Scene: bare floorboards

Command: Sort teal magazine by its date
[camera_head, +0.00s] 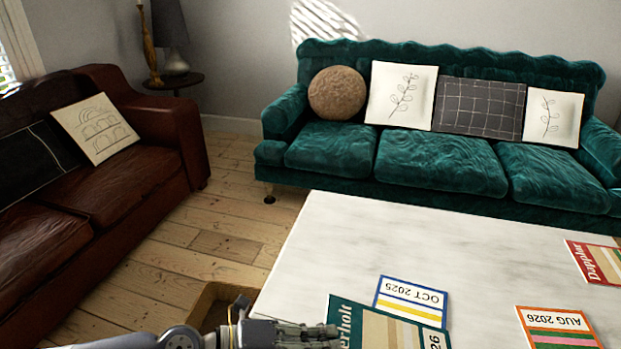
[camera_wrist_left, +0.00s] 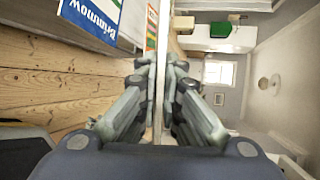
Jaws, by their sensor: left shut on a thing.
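The teal magazine (camera_head: 385,323) is at the bottom middle of the head view, over the near part of the white marble table. Its cover shows "erholt", beige stripes and "26"; the rest of the date is cut off by the frame. My left gripper (camera_head: 325,337) is shut on its left edge. In the left wrist view the fingers (camera_wrist_left: 158,80) close on a thin sheet (camera_wrist_left: 158,115) seen edge-on. A blue-bordered print marked OCT 2025 (camera_head: 412,294) lies partly behind the magazine. An orange-bordered print marked AUG 2026 (camera_head: 558,320) lies to the right.
A red "Dappler" magazine (camera_head: 592,262) lies at the table's (camera_head: 400,235) right. A blue "Brinnow" magazine (camera_wrist_left: 95,18) shows in the left wrist view. A brown open box (camera_head: 212,297) stands beside the table's left edge. The table's far middle is clear.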

